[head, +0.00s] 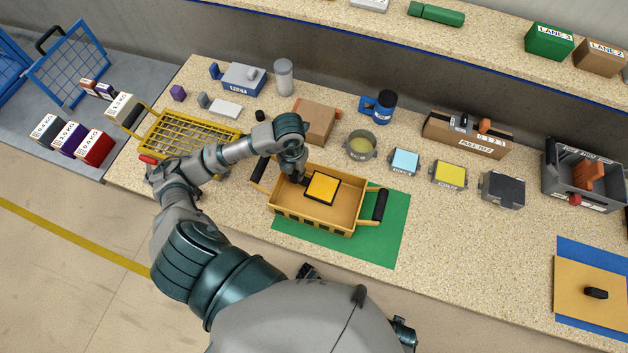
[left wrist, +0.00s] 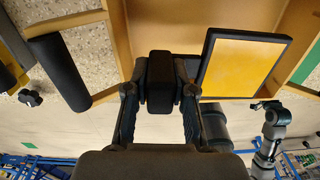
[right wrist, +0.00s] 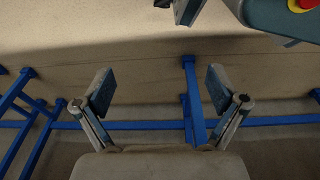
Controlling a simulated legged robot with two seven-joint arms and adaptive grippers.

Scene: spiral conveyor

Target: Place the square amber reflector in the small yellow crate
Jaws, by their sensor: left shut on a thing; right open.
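The square amber reflector (head: 322,188), with a black frame, is inside the outline of the small yellow crate (head: 313,223), which has black handles. My left gripper (head: 299,179) reaches down over the crate's left part. In the left wrist view it is shut on a black block (left wrist: 160,80) at the edge of the reflector (left wrist: 240,66); the block looks like the reflector's grip. I cannot tell whether the reflector touches the crate floor. My right gripper (right wrist: 157,90) is open and empty in the right wrist view, facing the pale side below the counter.
The crate stands on a green mat (head: 392,246). A yellow wire basket (head: 152,142) is to its left.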

